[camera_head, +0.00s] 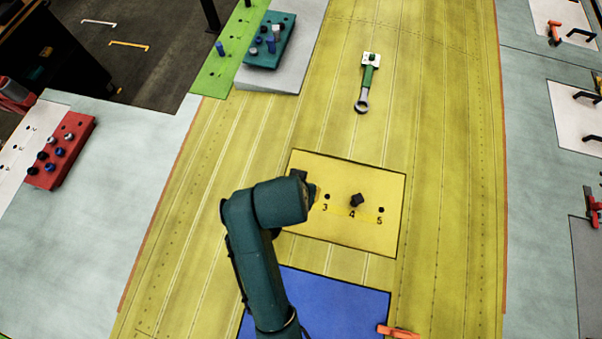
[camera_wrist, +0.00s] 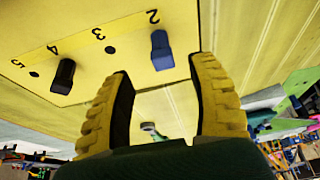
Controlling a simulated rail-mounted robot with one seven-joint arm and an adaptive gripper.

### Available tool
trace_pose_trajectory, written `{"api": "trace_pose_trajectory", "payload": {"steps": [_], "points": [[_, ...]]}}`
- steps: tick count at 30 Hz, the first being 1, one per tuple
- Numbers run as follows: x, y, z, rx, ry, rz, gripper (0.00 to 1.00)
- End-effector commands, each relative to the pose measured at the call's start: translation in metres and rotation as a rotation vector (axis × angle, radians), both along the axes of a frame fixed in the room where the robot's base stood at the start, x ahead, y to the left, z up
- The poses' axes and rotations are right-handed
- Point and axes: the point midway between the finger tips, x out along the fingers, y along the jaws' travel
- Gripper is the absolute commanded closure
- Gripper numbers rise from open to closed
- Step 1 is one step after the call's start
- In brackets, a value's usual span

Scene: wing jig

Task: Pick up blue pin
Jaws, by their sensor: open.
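In the wrist view a blue pin (camera_wrist: 162,50) stands at the hole marked 2 on the yellow board (camera_head: 376,235). My gripper (camera_wrist: 163,67) has its two yellow fingers spread wide, with nothing between the pads. The blue pin appears beyond the fingertips, between them in the picture and nearer the right finger; I cannot tell the gap in depth. A black pin (camera_wrist: 63,76) stands at hole 4, left of the fingers; it also shows in the head view (camera_head: 357,200). In the head view my arm hides the blue pin at hole 2 and most of my gripper.
A blue panel (camera_head: 330,300) lies just in front of the board. A wrench-like tool (camera_head: 365,90) lies beyond it. A teal block (camera_head: 270,42) with several pins sits at the back left, a red block (camera_head: 62,150) with pins at far left. Holes 3 and 5 look empty.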

Motion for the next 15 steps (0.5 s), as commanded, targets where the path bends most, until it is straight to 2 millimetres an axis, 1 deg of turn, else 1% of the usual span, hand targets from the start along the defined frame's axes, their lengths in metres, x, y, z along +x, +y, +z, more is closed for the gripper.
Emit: {"api": "trace_pose_trajectory", "payload": {"steps": [5, 9, 11, 15], "points": [[0.008, -0.001, -0.016, 0.000, 0.002, 0.000, 0.41], [0.019, -0.003, -0.040, 0.001, 0.002, -0.001, 0.41], [0.022, -0.003, -0.048, 0.001, 0.001, -0.001, 0.41], [0.024, -0.004, -0.053, 0.002, -0.003, -0.001, 0.41]]}}
